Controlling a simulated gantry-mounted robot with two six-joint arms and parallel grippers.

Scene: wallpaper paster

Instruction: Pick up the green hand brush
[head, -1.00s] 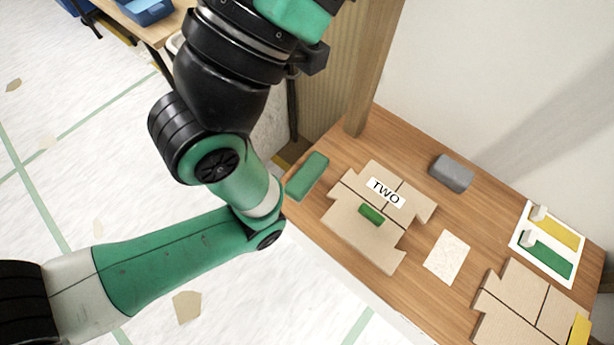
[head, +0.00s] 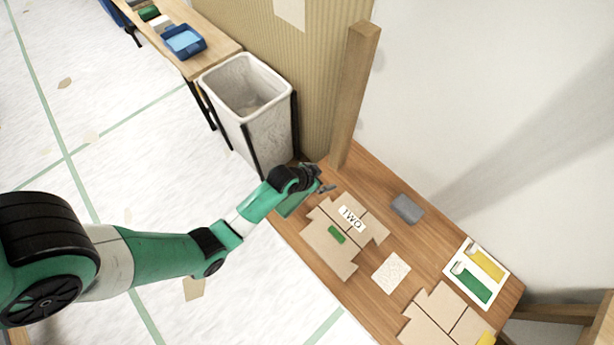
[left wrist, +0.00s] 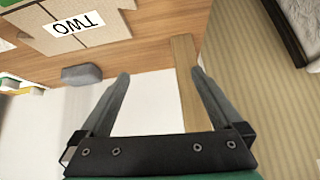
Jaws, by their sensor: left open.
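My left gripper (head: 325,184) is at the far left end of the wooden table, near the foot of a wooden post. In the left wrist view its two fingers (left wrist: 160,92) are spread with nothing held between them. Several green items are candidates for the brush, and I cannot tell which it is. A small green block (head: 336,234) lies on cardboard marked TWO. A flat green piece (head: 291,206) lies at the table's left edge, partly hidden by my left arm. A green strip (head: 470,287) with a pale end lies on a white card. My right gripper is out of view.
The wooden post (head: 352,95) rises close to my left gripper. A grey block (head: 407,208) and a speckled sheet (head: 391,273) lie on the table (head: 375,180). A bin (head: 246,95) and a bench with a blue tray (head: 184,42) stand beyond.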

